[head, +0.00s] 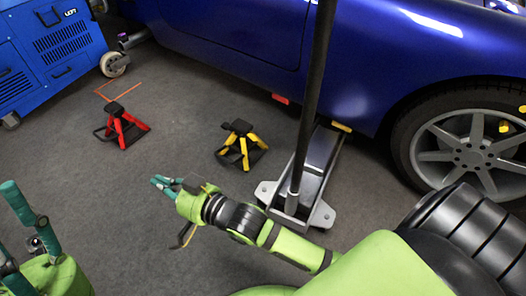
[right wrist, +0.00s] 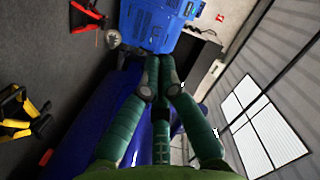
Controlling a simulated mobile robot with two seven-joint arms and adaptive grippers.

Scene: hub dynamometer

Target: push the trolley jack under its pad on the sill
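The trolley jack (head: 318,162) stands on the floor, its nose toward the blue car (head: 240,40) and its wide rear end toward me. Its long dark handle (head: 317,80) rises upright past the top of the head view. A yellow pad (head: 341,127) shows on the sill just beyond the jack's nose, and a red pad (head: 281,98) sits farther left. The jack's saddle cannot be made out. My right gripper (head: 163,182) is left of the jack, apart from it, its fingers drawn together and empty. My left gripper (head: 22,232) is open and empty at the lower left.
A red axle stand (head: 121,125) and a yellow axle stand (head: 241,146) stand on the floor left of the jack. A blue tool cabinet (head: 50,50) on castors is at upper left. The car's wheel (head: 470,140) is right of the jack.

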